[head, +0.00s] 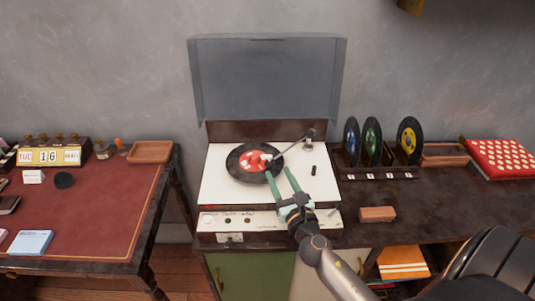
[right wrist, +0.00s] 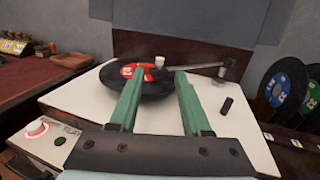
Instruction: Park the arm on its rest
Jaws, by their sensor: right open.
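The turntable (head: 215,188) has a white top and a raised grey lid. A black record (head: 240,172) with a red and white label lies on it. The tonearm (head: 291,146) reaches from its pivot at the back right over the record, its pale head end near the label; it also shows in the right wrist view (right wrist: 192,66). My right gripper (head: 279,174) is open, its green fingers over the front right of the record. In the right wrist view the fingertips (right wrist: 158,75) stand apart below the tonearm's head end. Whether they touch it is unclear. My left gripper is out of view.
A short black peg (head: 313,170) stands on the turntable's right side. Upright records (head: 372,141) stand in a rack to the right. A brown block (head: 377,213) lies in front of the rack. A red-topped desk (head: 95,215) is at left.

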